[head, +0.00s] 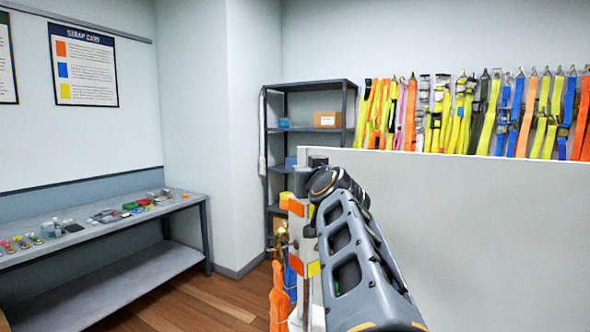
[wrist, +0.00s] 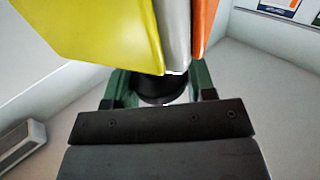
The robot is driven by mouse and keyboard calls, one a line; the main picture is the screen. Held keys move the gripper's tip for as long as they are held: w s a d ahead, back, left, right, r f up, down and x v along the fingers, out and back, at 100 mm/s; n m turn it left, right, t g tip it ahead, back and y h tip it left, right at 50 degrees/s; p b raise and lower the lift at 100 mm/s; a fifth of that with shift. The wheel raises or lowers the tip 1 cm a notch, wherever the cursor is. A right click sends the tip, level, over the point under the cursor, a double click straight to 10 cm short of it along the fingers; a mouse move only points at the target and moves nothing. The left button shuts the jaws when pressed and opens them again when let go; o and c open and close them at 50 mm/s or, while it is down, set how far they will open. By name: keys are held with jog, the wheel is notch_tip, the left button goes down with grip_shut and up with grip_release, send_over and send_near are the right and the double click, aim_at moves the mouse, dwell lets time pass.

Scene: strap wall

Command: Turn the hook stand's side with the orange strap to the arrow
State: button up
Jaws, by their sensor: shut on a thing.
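The hook stand (head: 296,228) is left of the partition in the head view, partly hidden behind my arm. It carries orange and yellow patches. An orange strap (head: 279,296) hangs low at its left, with a bit of blue strap (head: 292,282) beside it. In the wrist view, yellow (wrist: 95,30), grey and orange (wrist: 205,22) surfaces are close above my gripper (wrist: 160,88). Its green fingers are either side of a dark round part of the stand (wrist: 160,92), and the gripper is shut on the stand. The fingertips are hidden in the head view. I see no arrow.
A light partition (head: 480,240) fills the right side, with a row of hanging straps (head: 470,115) behind it. A shelf rack (head: 310,88) stands behind the stand. A bench (head: 110,228) with small items runs along the left wall. Wood floor (head: 215,295) is clear between.

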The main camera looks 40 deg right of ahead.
jog(key=shift+f+h, duration=0.1)
jog(key=shift+h, duration=0.2)
jog(key=o, duration=1.2)
jog(key=shift+o, duration=0.2)
